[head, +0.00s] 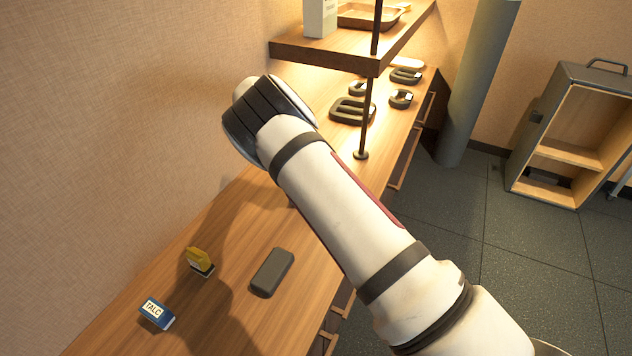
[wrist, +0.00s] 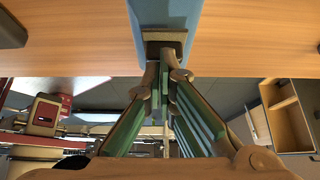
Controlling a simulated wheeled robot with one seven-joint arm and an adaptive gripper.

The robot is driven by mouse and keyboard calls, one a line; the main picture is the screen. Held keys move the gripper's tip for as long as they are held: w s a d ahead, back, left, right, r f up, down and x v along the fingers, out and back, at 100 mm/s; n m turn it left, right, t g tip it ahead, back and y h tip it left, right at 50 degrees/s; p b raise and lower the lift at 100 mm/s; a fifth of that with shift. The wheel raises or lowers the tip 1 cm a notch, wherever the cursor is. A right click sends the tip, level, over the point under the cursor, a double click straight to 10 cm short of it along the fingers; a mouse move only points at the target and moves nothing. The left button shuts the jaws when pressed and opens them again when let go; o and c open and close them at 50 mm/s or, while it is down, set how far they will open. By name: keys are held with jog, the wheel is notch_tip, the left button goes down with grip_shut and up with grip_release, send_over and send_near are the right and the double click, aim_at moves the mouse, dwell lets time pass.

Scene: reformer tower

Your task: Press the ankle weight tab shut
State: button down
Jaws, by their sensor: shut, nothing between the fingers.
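In the wrist view my gripper (wrist: 165,44) is shut and empty, its green-padded fingers drawn together. A flat blue-grey piece (wrist: 165,14) lies straight beyond the fingertips, over the wooden counter. It may be the ankle weight's tab, but I cannot tell for sure. The fingertips overlap its near end in the picture; I cannot tell whether they touch it. In the head view my arm hides the gripper and this blue piece. No ankle weight is clearly recognizable in the head view.
The counter (head: 215,305) holds a talc box (head: 156,313), a yellow item (head: 199,262) and a dark block (head: 272,272). Beyond my arm are several dark looped items (head: 352,110), a thin post (head: 367,110) and an overhead shelf (head: 330,56). An open cabinet (head: 570,152) stands right.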

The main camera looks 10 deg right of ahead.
jog(key=shift+r, duration=0.2)
dwell(0.3)
jog(key=shift+r, duration=0.6)
jog(key=v, duration=1.2)
jog(key=shift+s+d+r+t+y, duration=0.85)
jog(key=shift+s+d+t+y, duration=2)
jog(key=shift+d, duration=1.45)
jog(key=shift+g+y, duration=0.35)
jog(key=shift+g, duration=0.2)
jog(key=f+b, duration=0.1)
jog(key=f, duration=0.3)
jog(key=w+a+f+b, duration=0.1)
jog(key=f+b, duration=0.1)
jog(key=f, duration=0.3)
jog(key=f+b, duration=0.2)
jog(key=f, duration=0.2)
jog(key=shift+w+a+f, duration=0.15)
jog(key=shift+w+f, duration=0.1)
jog(key=shift+w, duration=0.1)
jog(key=shift+f, duration=0.1)
